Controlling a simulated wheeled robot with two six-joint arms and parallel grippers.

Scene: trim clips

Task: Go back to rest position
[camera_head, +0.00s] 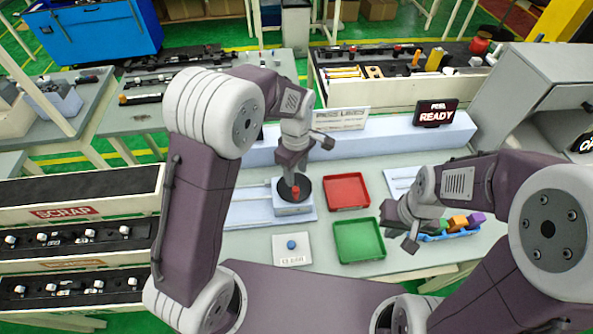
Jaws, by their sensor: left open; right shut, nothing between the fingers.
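My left gripper (289,167) points down over a black round plate (301,181) on a white fixture (292,208) near the middle of the table. It is open. A small red-orange piece (295,191) stands on the plate just below the fingers; I cannot tell whether they touch it. My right gripper (408,243) is shut and empty, pointing down to the right of the green tray (359,240), beside a blue holder (447,235) of coloured blocks. My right forearm hides part of the table there.
A red tray (347,191) lies behind the green one. A white pad with a blue button (291,244) is at the front. A display reading READY (437,113) stands on the rear ledge. A grey cabinet (533,93) is at the right; scrap bins (75,209) are at the left.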

